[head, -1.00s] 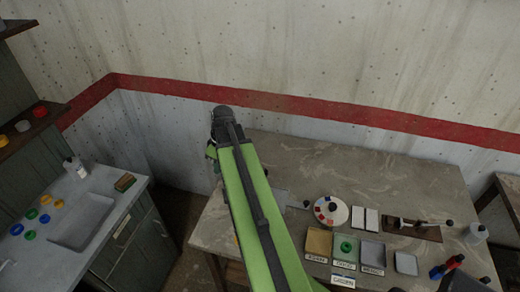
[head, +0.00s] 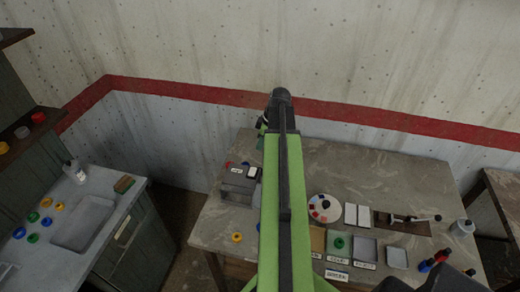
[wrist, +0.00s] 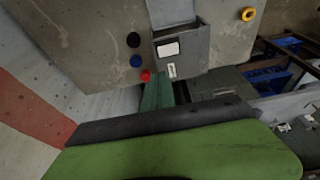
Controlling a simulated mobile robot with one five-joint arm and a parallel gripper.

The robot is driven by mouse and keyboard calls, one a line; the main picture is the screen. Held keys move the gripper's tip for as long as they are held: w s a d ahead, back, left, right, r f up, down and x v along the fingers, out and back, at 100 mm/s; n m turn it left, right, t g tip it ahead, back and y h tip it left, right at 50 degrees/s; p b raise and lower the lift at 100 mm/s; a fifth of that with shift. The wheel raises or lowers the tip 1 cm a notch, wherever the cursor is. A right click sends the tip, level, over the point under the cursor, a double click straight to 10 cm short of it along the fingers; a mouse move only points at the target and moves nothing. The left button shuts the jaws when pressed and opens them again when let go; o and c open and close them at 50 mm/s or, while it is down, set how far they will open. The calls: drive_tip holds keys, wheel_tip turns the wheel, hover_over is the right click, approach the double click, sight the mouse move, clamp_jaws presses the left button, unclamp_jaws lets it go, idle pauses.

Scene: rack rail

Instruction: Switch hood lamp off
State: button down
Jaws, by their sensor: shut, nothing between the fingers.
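My gripper shows in the wrist view as shut teal fingers (wrist: 158,84), empty, with their tips close to a grey box (wrist: 190,48) in that picture. I cannot tell if they touch it. The box bears a white plate (wrist: 168,49) and a small label too small to read. In the head view the same grey box (head: 236,188) stands on the bench's left part, with a white plate (head: 253,172) on a dark mount beside my arm. My arm hides most of my gripper there. No hood lamp is clearly recognisable, nor whether it is lit.
The bench (head: 345,160) bears trays, a white disc (head: 325,208) and bottles. A red (wrist: 146,75), a blue and a black round piece lie beside the grey box. A sink counter (head: 90,185) stands at left. The bench's back is clear.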

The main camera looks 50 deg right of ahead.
drive_tip(key=b, duration=1)
approach(252, 172)
drive_tip(key=w+f, duration=0.1)
drive_tip(key=w+d+f, duration=0.1)
drive_tip(key=f, duration=0.1)
drive_tip(key=w+f, duration=0.1)
drive_tip(key=f, duration=0.1)
drive_tip(key=shift+w+d+f, duration=0.1)
drive_tip(key=shift+d+f, duration=0.1)
drive_tip(key=shift+f, duration=0.05)
drive_tip(key=shift+f+b, duration=0.3)
drive_tip(key=shift+f, duration=0.1)
drive_tip(key=shift+d+f+b, duration=0.1)
drive_tip(key=shift+f+b, duration=0.4)
drive_tip(key=shift+r+p, duration=0.3)
drive_tip(key=shift+r, duration=0.15)
drive_tip(key=shift+r+p, duration=0.6)
drive_tip(key=shift+p, duration=0.2)
drive_tip(key=shift+r, duration=0.15)
